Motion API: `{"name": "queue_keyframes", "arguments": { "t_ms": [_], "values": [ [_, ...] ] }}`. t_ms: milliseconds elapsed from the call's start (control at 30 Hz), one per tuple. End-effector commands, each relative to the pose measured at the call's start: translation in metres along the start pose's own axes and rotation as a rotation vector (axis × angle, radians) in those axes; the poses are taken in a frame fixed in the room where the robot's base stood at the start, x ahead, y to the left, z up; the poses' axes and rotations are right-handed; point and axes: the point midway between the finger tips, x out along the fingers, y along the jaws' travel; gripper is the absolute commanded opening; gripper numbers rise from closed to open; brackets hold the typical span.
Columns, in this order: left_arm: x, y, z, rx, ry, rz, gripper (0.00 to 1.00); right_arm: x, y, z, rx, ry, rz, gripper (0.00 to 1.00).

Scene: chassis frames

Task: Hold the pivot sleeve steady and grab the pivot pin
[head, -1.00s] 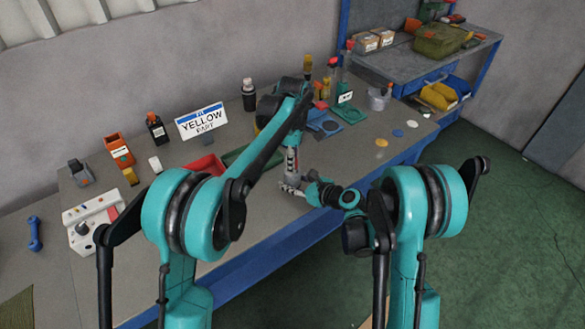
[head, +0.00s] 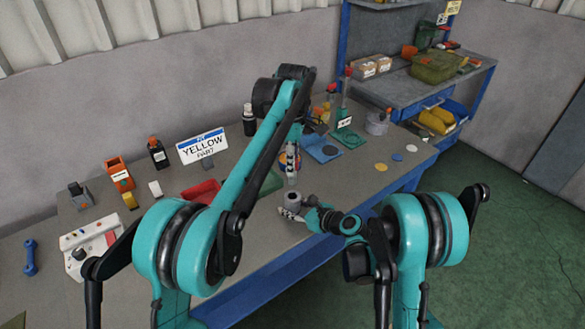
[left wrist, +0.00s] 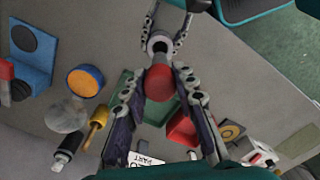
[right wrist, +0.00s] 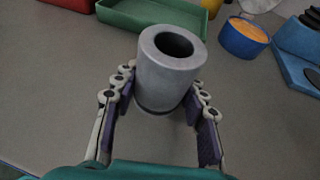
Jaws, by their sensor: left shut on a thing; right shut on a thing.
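The pivot sleeve (right wrist: 168,72) is a thick grey hollow cylinder, nearly upright, with an open dark bore. My right gripper (right wrist: 160,112) is shut around it, as the right wrist view shows. In the head view the sleeve (head: 292,197) is near the table's front edge. My left gripper (head: 292,168) is above it, shut on the pivot pin, whose rounded red end (left wrist: 159,82) shows between the fingers in the left wrist view. The pin's grey lower part (head: 292,181) hangs just above the sleeve, seemingly clear of it. Whether the sleeve touches the table is unclear.
A red tray (head: 203,191) and a green tray (right wrist: 150,18) lie behind the sleeve. The table front around the sleeve is clear.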

Motion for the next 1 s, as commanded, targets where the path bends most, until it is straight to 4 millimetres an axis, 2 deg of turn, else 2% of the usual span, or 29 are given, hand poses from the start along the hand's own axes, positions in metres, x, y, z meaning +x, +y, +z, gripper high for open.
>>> {"name": "queue_keyframes", "arguments": {
  "t_ms": [100, 133, 200, 500, 633, 767, 1000],
  "values": [
    [0.000, 0.000, 0.000, 0.000, 0.000, 0.000, 0.00, 0.000, 0.000, 0.000, 0.000, 0.001, 0.000, 0.05],
    [0.000, 0.000, 0.000, 0.000, 0.000, 0.000, 0.00, 0.000, 0.000, 0.000, 0.000, 0.001, 0.000, 0.47],
    [0.000, 0.000, 0.000, 0.000, 0.000, 0.000, 0.00, 0.000, 0.000, 0.000, 0.000, 0.001, 0.000, 0.66],
    [0.001, 0.000, 0.000, 0.000, 0.000, 0.000, 0.00, -0.001, 0.000, 0.000, 0.000, 0.000, 0.000, 0.66],
    [0.001, 0.000, 0.000, 0.000, 0.000, 0.000, 0.00, -0.010, -0.001, 0.000, 0.001, 0.001, -0.001, 0.66],
    [0.001, 0.000, 0.000, 0.000, 0.000, 0.000, 0.00, -0.034, -0.001, 0.000, 0.003, 0.000, -0.003, 0.66],
    [0.001, 0.000, 0.000, 0.000, 0.000, 0.000, 0.00, -0.087, -0.001, 0.000, 0.003, 0.000, -0.003, 0.66]
  ]
}}
